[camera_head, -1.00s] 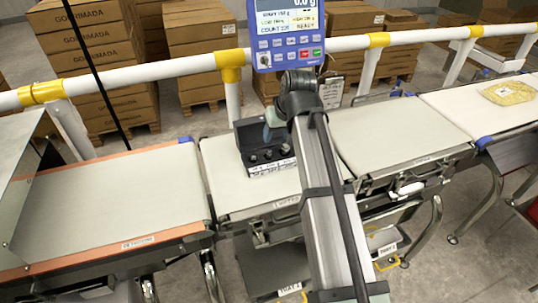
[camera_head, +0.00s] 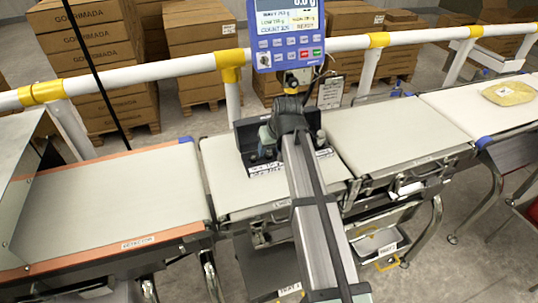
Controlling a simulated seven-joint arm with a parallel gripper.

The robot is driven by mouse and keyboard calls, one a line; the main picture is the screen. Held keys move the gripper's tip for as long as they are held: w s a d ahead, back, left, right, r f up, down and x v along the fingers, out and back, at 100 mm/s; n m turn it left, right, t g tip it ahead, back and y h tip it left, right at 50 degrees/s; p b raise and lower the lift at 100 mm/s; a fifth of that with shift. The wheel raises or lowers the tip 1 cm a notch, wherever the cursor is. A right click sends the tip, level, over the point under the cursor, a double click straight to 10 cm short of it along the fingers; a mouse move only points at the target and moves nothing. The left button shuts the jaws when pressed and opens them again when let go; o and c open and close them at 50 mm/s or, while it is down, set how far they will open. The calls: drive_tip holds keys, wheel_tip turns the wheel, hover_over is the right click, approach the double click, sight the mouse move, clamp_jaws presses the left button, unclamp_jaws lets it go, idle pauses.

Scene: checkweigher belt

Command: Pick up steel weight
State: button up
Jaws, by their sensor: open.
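A dark open case (camera_head: 246,134) with a white label strip (camera_head: 266,169) on its front stands on the middle weighing belt. In the earlier view it holds several small metal weights; now my arm and gripper cover most of its inside, and I cannot single out the steel weight. My gripper (camera_head: 268,146) is over the left part of the case, pointing down, with its jaws open. I cannot tell whether a weight stands between the fingers.
A blue scale display (camera_head: 288,35) stands behind the case. The orange-edged belt (camera_head: 110,200) at left and the belt (camera_head: 395,130) at right are clear. A yellowish bag (camera_head: 508,93) lies on the far right belt. A white rail (camera_head: 150,72) runs behind.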

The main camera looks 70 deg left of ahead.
drive_tip(key=shift+a+f, duration=0.1)
drive_tip(key=shift+f, duration=0.25)
drive_tip(key=shift+c, duration=0.4)
clamp_jaws()
